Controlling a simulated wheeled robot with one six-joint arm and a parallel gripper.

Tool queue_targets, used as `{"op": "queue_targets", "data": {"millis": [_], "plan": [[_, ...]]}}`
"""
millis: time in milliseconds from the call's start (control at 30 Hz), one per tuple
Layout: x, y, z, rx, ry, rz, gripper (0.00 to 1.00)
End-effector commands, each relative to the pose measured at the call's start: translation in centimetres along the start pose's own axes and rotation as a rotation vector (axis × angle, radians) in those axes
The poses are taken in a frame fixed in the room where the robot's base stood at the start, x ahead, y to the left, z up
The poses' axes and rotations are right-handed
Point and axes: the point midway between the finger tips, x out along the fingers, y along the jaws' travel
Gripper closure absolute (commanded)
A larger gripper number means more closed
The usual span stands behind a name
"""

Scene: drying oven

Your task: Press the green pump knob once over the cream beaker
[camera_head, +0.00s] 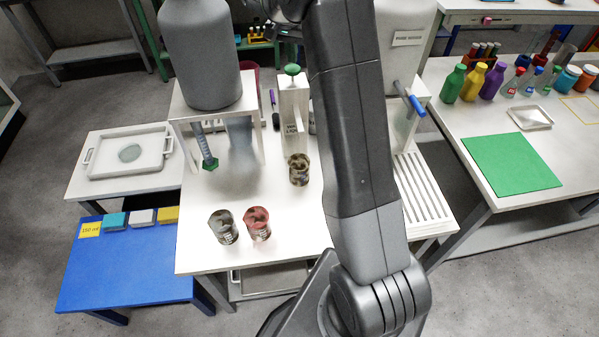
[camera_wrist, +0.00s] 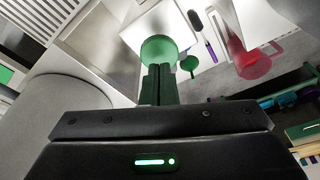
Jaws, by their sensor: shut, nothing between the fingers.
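The green pump knob (camera_head: 292,69) tops a white dispenser box (camera_head: 293,105) on the white table. In the wrist view the knob (camera_wrist: 158,48) shows just beyond the fingertips. My gripper (camera_wrist: 158,68) is shut and empty, its tips overlapping the knob's near edge in the picture; I cannot tell whether they touch it. A beaker with brownish-cream colouring (camera_head: 299,170) stands upright in front of the dispenser, below the knob. The spout is hard to make out. In the head view my gripper is mostly hidden at the top edge.
A greyish beaker (camera_head: 223,227) and a red beaker (camera_head: 257,223) stand near the table's front edge. A large grey tank (camera_head: 201,55) stands on a white stand to the left. A pink container (camera_wrist: 247,58) lies beyond the dispenser. My arm hides the table's right part.

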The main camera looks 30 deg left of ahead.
Motion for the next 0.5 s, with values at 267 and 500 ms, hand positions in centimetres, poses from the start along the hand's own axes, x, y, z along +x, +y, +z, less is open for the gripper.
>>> {"op": "queue_targets", "data": {"millis": [267,500], "plan": [[0.03,0.00,0.01,0.000,0.000,0.000,1.00],[0.66,0.01,0.14,0.000,-0.001,0.001,1.00]]}}
